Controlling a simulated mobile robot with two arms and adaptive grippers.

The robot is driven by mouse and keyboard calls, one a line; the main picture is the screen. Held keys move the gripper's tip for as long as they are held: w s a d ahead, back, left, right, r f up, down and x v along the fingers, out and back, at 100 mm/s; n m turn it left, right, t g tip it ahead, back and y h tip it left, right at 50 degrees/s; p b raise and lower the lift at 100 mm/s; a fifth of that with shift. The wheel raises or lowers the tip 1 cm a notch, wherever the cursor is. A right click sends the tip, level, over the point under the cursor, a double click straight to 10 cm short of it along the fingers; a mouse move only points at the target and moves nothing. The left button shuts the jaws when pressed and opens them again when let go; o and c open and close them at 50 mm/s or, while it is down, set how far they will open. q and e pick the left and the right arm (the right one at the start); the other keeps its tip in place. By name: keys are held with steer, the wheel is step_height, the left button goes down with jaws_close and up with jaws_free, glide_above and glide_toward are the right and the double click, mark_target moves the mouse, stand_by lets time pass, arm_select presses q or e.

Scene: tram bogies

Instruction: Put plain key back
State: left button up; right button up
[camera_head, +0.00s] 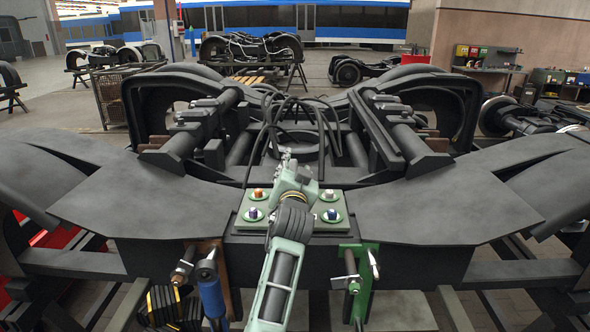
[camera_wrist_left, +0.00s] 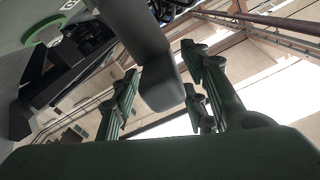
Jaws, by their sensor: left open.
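My left arm rises from the bottom middle of the head view, and its gripper (camera_head: 286,158) is above the far edge of a green plate on the bogie. A blue-handled tool (camera_head: 211,295) hangs at a brown holder (camera_head: 190,262). A slim metal-tipped tool (camera_head: 373,264) is at a green holder (camera_head: 366,300). I cannot tell which thing is the plain key. My right gripper is out of view.
The green plate (camera_head: 243,222) carries orange, white and blue-topped fittings in green rings. The wide dark bogie frame (camera_head: 140,205) surrounds it, with cables (camera_head: 300,110) behind. Other bogies (camera_head: 252,48) and a workbench (camera_head: 487,66) stand farther back.

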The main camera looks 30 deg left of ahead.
arm_select(q)
steer(key=shift+r, duration=0.1)
steer(key=shift+s+d, duration=0.15)
steer(key=shift+s, duration=0.05)
steer(key=b+v, duration=0.3)
steer(key=v, duration=0.8)
steer(key=shift+s, duration=0.3)
